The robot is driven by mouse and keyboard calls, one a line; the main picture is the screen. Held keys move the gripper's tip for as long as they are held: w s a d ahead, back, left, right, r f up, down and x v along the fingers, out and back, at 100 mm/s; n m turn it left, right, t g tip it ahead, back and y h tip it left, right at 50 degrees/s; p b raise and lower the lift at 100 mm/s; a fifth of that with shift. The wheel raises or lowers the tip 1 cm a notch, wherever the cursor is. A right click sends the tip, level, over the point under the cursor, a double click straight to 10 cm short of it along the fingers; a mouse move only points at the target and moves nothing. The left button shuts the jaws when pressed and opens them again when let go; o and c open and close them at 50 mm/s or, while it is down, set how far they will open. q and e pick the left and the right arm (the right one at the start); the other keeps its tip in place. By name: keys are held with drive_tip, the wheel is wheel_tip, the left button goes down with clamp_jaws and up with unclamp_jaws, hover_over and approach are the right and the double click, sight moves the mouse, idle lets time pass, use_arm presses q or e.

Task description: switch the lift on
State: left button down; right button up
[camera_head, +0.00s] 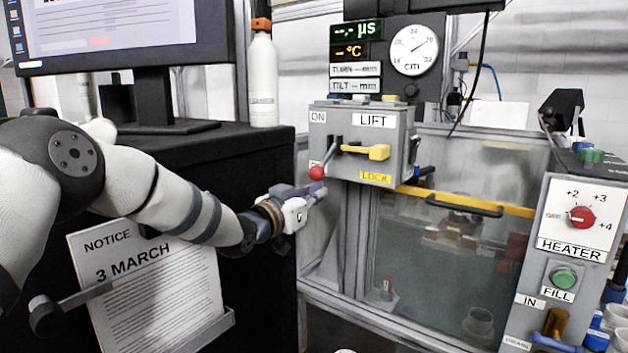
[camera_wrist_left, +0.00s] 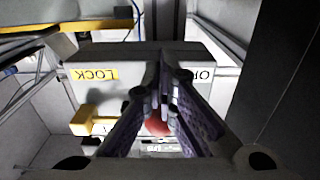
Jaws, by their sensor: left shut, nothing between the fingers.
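The grey lift box (camera_head: 345,135) carries the labels LIFT, ON and LOCK. A lever with a red ball knob (camera_head: 317,173) hangs down on its left side, away from the ON label (camera_head: 318,117) at the top. A yellow handle (camera_head: 366,151) sits beside it, above the LOCK label (camera_head: 375,178). My left gripper (camera_head: 318,189) is shut and empty, just below the red knob. In the left wrist view the fingers (camera_wrist_left: 163,95) partly cover the red knob (camera_wrist_left: 157,127), and a partly hidden label starting "OF" (camera_wrist_left: 203,75) shows. I cannot tell whether they touch the knob.
A black cabinet (camera_head: 255,165) with a monitor (camera_head: 120,35) and white bottle (camera_head: 263,80) stands at left. A notice (camera_head: 145,280) hangs in front. A glass tank (camera_head: 450,260) with a yellow bar is below right of the box; the heater panel (camera_head: 570,220) is at far right.

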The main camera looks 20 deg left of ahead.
use_arm(q)
drive_tip(key=shift+r+p, duration=0.95)
drive_tip(key=shift+r, duration=2.75)
drive_tip(key=shift+f, duration=0.15)
drive_tip(key=shift+f+p+v, duration=0.15)
drive_tip(key=shift+p+v, duration=0.2)
drive_tip(key=shift+v, duration=0.3)
drive_tip(key=shift+f+p+v, duration=0.15)
drive_tip(key=shift+p+v, duration=0.15)
drive_tip(key=shift+v, duration=0.35)
drive_tip(key=p, duration=0.2)
approach(322, 162)
drive_tip(key=shift+s+a+f, duration=0.2)
drive_tip(key=shift+s+f, duration=0.25)
drive_tip(key=shift+s, duration=0.05)
use_arm(e)
drive_tip(key=w+r+t, duration=0.2)
drive_tip(key=w+r, duration=0.3)
drive_tip(key=w, duration=0.1)
drive_tip(key=shift+r, duration=0.35)
drive_tip(key=shift+s, duration=0.1)
